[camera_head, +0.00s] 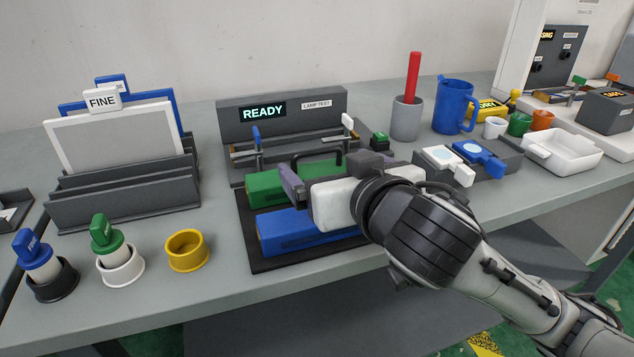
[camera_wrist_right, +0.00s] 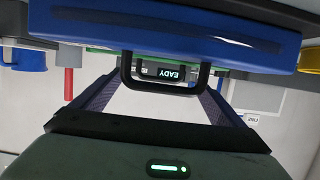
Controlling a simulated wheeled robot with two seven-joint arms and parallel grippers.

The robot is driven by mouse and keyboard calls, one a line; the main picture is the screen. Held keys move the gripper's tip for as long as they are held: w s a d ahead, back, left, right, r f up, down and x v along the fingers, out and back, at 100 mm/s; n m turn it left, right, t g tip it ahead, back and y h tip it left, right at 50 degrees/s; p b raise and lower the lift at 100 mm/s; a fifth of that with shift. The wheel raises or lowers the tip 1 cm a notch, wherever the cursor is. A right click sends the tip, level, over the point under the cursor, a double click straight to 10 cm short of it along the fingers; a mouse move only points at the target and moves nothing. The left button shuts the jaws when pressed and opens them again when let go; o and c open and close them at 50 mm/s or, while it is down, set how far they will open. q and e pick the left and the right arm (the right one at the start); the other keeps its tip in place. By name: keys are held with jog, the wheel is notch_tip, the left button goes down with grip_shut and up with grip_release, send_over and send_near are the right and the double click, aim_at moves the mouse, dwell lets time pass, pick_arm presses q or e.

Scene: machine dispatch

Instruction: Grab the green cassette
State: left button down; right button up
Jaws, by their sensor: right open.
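The green cassette (camera_head: 265,189) lies on a dark mat (camera_head: 243,232), behind the blue cassette (camera_head: 290,233). A black handle (camera_head: 318,158) arches up at the green cassette; my right gripper hides part of that cassette. My right gripper (camera_head: 298,183) is open and empty, above the cassettes. In the right wrist view, which looks upside down, its two fingers (camera_wrist_right: 160,85) stand apart. The blue cassette (camera_wrist_right: 170,35) and a black handle (camera_wrist_right: 165,75) show between and beyond them, with a thin strip of the green cassette (camera_wrist_right: 232,74) behind. My left gripper is not in view.
A fixture with a READY display (camera_head: 264,112) stands behind the mat. A grey rack (camera_head: 125,197) and a yellow ring (camera_head: 187,250) are to the left. A grey cup with a red stick (camera_head: 406,119), a blue mug (camera_head: 453,107) and a white tray (camera_head: 572,151) are to the right.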

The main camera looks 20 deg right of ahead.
aim_at(322, 162)
jog(key=shift+x, duration=1.6)
jog(key=c, duration=1.5)
